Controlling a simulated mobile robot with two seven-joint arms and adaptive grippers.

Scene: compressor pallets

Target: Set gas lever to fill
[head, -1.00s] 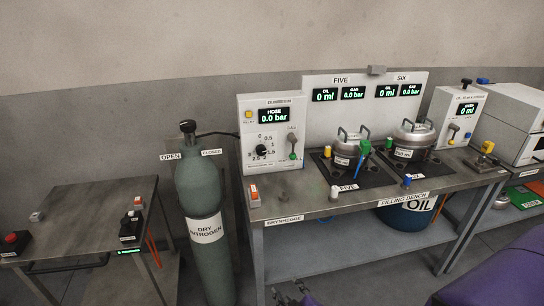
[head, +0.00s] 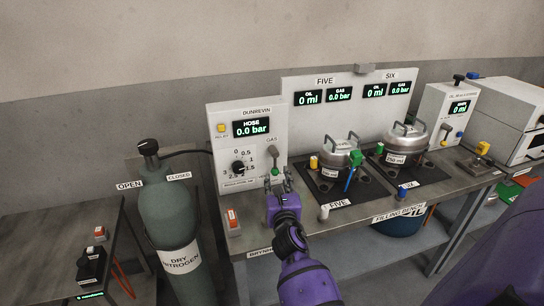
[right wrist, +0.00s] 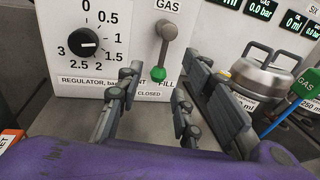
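The gas lever (head: 275,160) is on the white Dunrevin panel, under the word GAS. In the right wrist view the lever (right wrist: 165,50) is a grey arm with a green knob. It hangs down, leaning slightly left, above the CLOSED label; the FILL label is to its right and another label at left is partly hidden. My right gripper (head: 280,183) is in front of the panel. In the right wrist view its fingers (right wrist: 153,101) are apart, one on each side below the knob, with nothing between them. My left gripper is not in view.
The black regulator dial (right wrist: 89,42) is left of the lever. A nitrogen cylinder (head: 170,215) stands left of the filling bench. Two steel pots (head: 341,160) (head: 405,140) stand right of my gripper. An orange switch (head: 232,222) is at the bench's left front.

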